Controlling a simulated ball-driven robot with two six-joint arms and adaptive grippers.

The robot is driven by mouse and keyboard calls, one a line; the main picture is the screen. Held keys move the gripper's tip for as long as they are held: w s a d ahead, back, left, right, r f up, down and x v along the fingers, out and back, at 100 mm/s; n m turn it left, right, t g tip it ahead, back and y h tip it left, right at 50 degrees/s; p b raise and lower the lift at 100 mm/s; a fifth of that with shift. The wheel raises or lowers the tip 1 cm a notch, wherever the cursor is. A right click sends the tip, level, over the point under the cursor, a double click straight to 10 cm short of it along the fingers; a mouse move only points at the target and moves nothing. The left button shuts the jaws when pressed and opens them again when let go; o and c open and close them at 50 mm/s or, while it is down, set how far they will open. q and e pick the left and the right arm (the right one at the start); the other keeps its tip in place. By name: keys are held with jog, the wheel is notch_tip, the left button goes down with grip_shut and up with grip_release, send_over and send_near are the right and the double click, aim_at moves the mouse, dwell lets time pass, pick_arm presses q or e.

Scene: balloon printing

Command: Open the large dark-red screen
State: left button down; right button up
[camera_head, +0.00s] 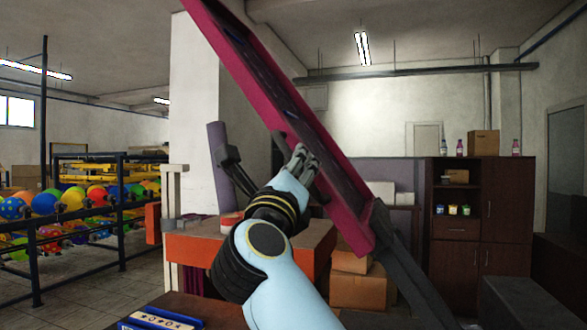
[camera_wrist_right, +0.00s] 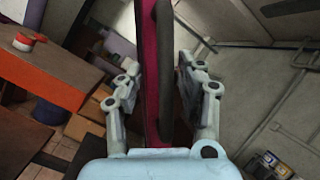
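The large dark-red screen (camera_head: 335,163) is raised at a steep slant in the head view, running from the top left to the lower right. My right gripper (camera_head: 303,163) is at the screen's near long edge, about midway along it. In the right wrist view, the screen's red edge (camera_wrist_right: 151,90) and a dark bar beside it stand between the spread fingers of my right gripper (camera_wrist_right: 160,75). The fingers are apart, and I cannot tell whether either one touches. My left gripper is not in view.
Racks of colored balloons (camera_head: 75,200) are at the left. A dark wooden cabinet (camera_head: 500,220) stands at the right. A blue tray (camera_head: 160,318) is at the bottom.

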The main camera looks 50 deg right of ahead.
dwell(0.4)
jog(key=shift+r, duration=0.25)
notch_tip(320, 180, up, 9)
jog(key=shift+w+f, duration=0.1)
jog(key=shift+w+a+r, duration=0.1)
jog(key=shift+w+r, duration=0.15)
jog(key=shift+r, duration=0.3)
jog(key=shift+a, duration=0.1)
